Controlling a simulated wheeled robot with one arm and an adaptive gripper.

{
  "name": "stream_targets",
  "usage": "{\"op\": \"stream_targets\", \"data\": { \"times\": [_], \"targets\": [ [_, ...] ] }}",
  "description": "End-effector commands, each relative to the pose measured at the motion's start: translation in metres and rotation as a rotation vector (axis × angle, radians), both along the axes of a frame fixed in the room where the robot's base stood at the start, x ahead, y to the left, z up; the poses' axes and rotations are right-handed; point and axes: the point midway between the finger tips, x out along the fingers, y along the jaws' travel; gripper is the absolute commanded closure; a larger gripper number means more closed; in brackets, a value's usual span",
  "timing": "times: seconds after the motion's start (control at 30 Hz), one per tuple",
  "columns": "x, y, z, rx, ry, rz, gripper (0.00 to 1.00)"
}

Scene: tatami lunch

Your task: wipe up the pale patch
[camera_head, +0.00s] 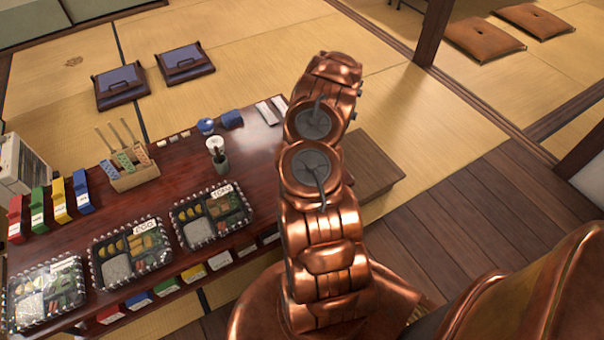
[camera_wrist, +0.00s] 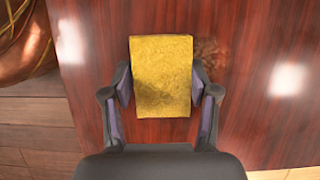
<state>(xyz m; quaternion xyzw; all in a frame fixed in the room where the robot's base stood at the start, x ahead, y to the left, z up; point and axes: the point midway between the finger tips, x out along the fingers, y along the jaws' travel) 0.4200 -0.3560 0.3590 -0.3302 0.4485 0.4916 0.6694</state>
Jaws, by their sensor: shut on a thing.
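A yellow sponge-like block (camera_wrist: 162,75) is between the fingers of my gripper (camera_wrist: 161,82) in the wrist view. The fingers are shut on its two sides. The block is over the glossy red-brown table top (camera_wrist: 245,120); I cannot tell whether it touches the wood. A faint mottled patch (camera_wrist: 209,52) shows on the wood just right of the block's upper part, and the block may hide some of it. In the head view my arm hides the gripper and the block, and I cannot make out the patch there.
The low table (camera_head: 130,207) holds lidded lunch boxes (camera_head: 213,213), a wooden holder (camera_head: 130,177), a small green cup (camera_head: 219,160) and blue cups (camera_head: 206,126). Several coloured packs stand at the left. A brown wooden step (camera_head: 372,160) is beside the table's right end.

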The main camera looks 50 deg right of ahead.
Motion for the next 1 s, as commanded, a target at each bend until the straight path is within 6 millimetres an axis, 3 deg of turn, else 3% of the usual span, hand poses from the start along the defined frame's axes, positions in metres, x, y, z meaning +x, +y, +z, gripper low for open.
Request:
{"op": "stream_targets", "data": {
  "times": [1.0],
  "targets": [
    [0.054,-0.019,-0.004,-0.005,-0.001,0.001,0.73]
  ]
}}
